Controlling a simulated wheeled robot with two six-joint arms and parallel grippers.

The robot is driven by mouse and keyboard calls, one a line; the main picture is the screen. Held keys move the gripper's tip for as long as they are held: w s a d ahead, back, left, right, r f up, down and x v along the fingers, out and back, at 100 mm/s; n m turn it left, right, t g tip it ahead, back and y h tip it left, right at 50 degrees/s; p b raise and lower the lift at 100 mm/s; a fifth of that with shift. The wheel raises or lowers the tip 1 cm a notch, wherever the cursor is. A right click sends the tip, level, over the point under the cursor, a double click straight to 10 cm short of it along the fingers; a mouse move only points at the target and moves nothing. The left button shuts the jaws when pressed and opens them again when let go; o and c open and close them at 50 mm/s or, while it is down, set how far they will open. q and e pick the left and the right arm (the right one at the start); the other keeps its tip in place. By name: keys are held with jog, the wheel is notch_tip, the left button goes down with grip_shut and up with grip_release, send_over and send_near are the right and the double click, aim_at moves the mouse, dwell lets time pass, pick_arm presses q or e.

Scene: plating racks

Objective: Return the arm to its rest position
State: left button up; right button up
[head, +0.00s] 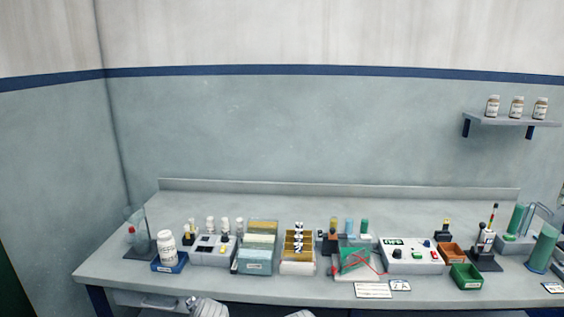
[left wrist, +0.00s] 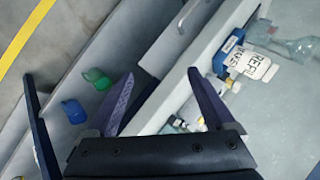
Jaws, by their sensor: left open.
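My left gripper (left wrist: 160,85) shows in the left wrist view with its two dark fingers spread apart. Nothing is between them. It hangs near the front edge of the bench, with the drawer front and the floor in view beyond it. In the head view neither gripper's fingers show; only pale, rounded parts, likely of my arm, show at the bottom edge. The right gripper is not in view.
The bench (head: 120,275) carries a white bottle (head: 167,248) in a blue tray, seen also in the wrist view (left wrist: 252,64). A control box (head: 410,255), a green bin (head: 466,276) and racks stand rightward. A drawer handle (left wrist: 187,13) projects below the bench.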

pick_arm(q)
jog(key=s+d+f+n+g+h+p, duration=0.1)
jog(key=s+d+f+n+g+h, duration=0.2)
jog(key=s+d+g, duration=0.4)
jog(key=s+d, duration=0.9)
jog(key=d, duration=0.1)
jog(key=shift+s+d+f+n+g+h+p, duration=0.15)
jog(key=shift+s+f+n+g+h+p, duration=0.15)
jog(key=shift+f+n+g+p, duration=0.1)
